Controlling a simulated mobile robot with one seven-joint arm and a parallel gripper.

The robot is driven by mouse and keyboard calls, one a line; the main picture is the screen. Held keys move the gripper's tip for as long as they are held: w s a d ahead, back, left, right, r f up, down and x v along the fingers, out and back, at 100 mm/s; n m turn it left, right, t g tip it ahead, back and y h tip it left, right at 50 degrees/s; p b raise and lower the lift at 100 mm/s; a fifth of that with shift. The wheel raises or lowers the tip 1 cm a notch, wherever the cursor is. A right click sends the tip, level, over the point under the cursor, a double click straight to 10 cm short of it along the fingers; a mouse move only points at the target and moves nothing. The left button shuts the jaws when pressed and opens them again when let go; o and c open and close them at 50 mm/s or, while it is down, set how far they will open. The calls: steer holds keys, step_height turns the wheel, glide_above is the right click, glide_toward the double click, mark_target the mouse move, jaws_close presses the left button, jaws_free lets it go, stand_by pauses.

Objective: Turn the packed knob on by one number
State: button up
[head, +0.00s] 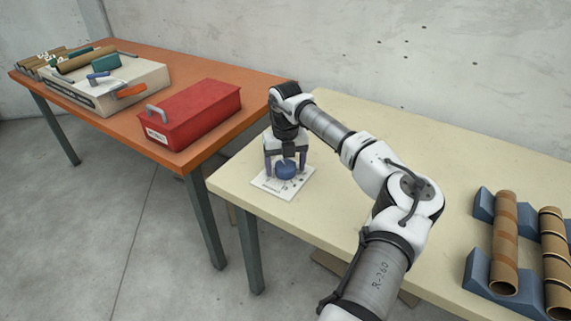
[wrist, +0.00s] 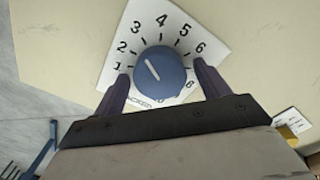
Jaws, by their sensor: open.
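The blue round knob (head: 286,171) stands on a white dial plate (head: 268,186) near the left corner of the cream table. In the wrist view the knob (wrist: 166,78) has a white pointer line aimed up and left, roughly at the 3 on the number ring. Several black numbers curve around the knob, and some printing is partly hidden by my fingers. A label by the knob's lower left edge is partly covered and looks like "PACKED". My gripper (head: 286,168) points down over the knob, open, with one finger on each side and small gaps to it.
Cardboard tubes (head: 506,240) lie on blue cradles at the right. On the orange table (head: 225,78) at the left are a red toolbox (head: 195,112) and a pale case (head: 105,88). A floor gap separates the tables' front legs.

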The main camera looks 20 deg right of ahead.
mark_target(285, 165)
steer(key=c, duration=1)
steer(key=shift+m, duration=0.3)
steer(key=shift+w+m+b, duration=0.1)
steer(key=shift+m+b, duration=0.2)
steer(key=shift+m, duration=2.2)
steer(key=o, duration=1)
step_height(285, 165, up, 14)
steer(key=b, duration=0.1)
